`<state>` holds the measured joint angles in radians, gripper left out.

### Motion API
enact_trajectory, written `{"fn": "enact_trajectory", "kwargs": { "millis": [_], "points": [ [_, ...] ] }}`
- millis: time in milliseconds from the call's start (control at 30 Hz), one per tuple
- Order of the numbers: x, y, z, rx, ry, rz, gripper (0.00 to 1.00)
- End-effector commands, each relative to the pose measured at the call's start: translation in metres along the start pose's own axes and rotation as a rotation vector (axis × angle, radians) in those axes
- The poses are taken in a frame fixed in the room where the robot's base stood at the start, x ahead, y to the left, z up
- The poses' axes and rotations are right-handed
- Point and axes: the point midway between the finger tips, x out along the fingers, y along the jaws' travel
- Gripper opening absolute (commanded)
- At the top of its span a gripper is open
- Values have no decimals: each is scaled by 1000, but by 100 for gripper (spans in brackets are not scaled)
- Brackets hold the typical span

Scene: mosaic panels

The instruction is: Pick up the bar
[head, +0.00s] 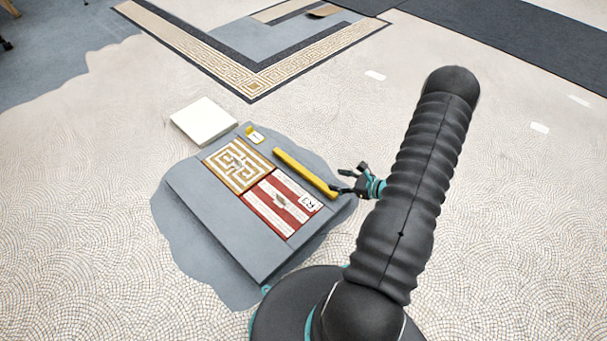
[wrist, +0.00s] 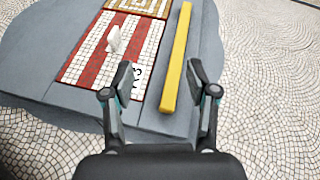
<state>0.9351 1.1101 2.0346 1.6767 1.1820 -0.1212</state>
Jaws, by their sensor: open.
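The yellow bar (head: 304,172) lies along the right side of a grey slab on the floor, beside the mosaic panels. My gripper (head: 352,179) is at the near right end of the bar in the head view. Whether a finger touches the bar cannot be told.
A red-and-white striped panel (head: 270,208) and a gold maze-pattern panel (head: 228,160) lie on the grey slab (head: 222,228). A small yellow-and-white piece (head: 256,137) sits near the bar's far end. Open mosaic floor surrounds the slab.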

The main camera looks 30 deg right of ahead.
Motion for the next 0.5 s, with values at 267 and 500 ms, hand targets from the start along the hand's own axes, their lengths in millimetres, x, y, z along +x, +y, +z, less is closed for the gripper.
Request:
{"fn": "enact_trajectory", "kwargs": {
  "millis": [267,500],
  "points": [
    [-8,-1,-77,172,12,-154,58],
    [15,-4,-86,188,14,-167,58]
  ]
}}
